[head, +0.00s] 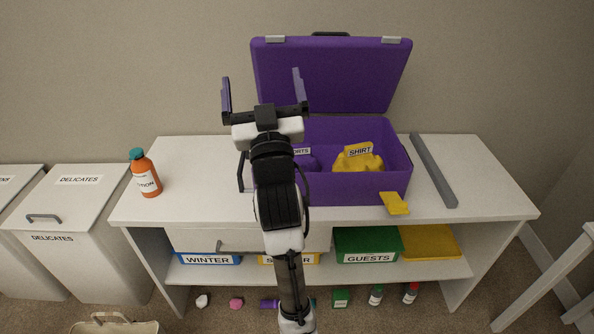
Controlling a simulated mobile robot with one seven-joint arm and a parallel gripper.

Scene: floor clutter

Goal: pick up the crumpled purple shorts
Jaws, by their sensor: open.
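The crumpled purple shorts (308,163) lie in the left part of an open purple suitcase (345,190) on the white table. A tag ending in "ORTS" stands on them, and my arm hides their left side. My gripper (262,92) is open and empty, with its two fingers spread wide. In the picture it appears above and left of the shorts, in front of the wall and the lid's left edge. How far it is from the shorts is hard to tell.
A yellow shirt (358,163) lies beside the shorts. An orange bottle (148,176) stands at left, a grey bar (433,170) lies at right. A yellow piece (395,204) is at the suitcase's front right corner. The raised lid (335,75) stands behind. Bins fill the lower shelf.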

